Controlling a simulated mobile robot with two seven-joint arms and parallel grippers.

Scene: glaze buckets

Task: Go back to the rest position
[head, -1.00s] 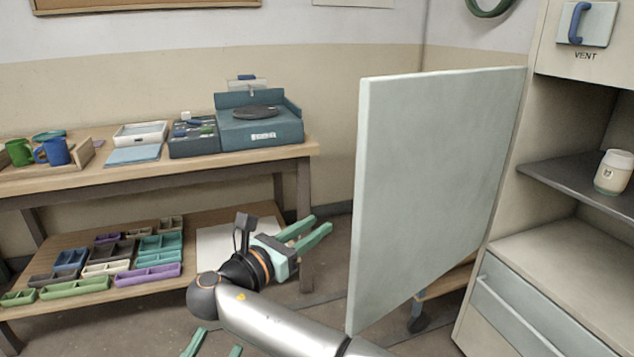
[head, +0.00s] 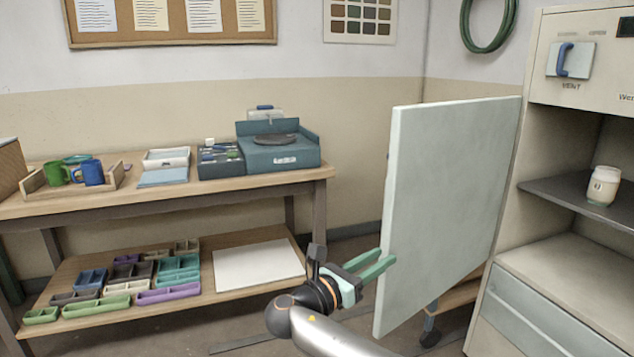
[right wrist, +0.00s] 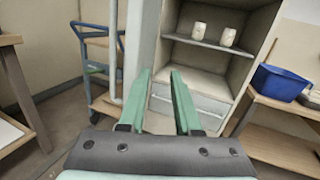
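My right gripper (head: 376,265) shows in the head view in front of the lower left edge of the large pale open door (head: 445,200). Its two green fingers are apart with nothing between them. In the right wrist view the same gripper (right wrist: 161,75) points toward the open cabinet (right wrist: 208,65), with its fingers spread and empty. My left gripper does not show in the head view now.
The cabinet (head: 555,235) holds a pale jar (head: 603,185) on its dark shelf. A workbench (head: 110,205) stands at left with mugs and boxes, and several small trays on its lower shelf. A blue cart (right wrist: 95,50) and a blue tub (right wrist: 278,83) show in the right wrist view.

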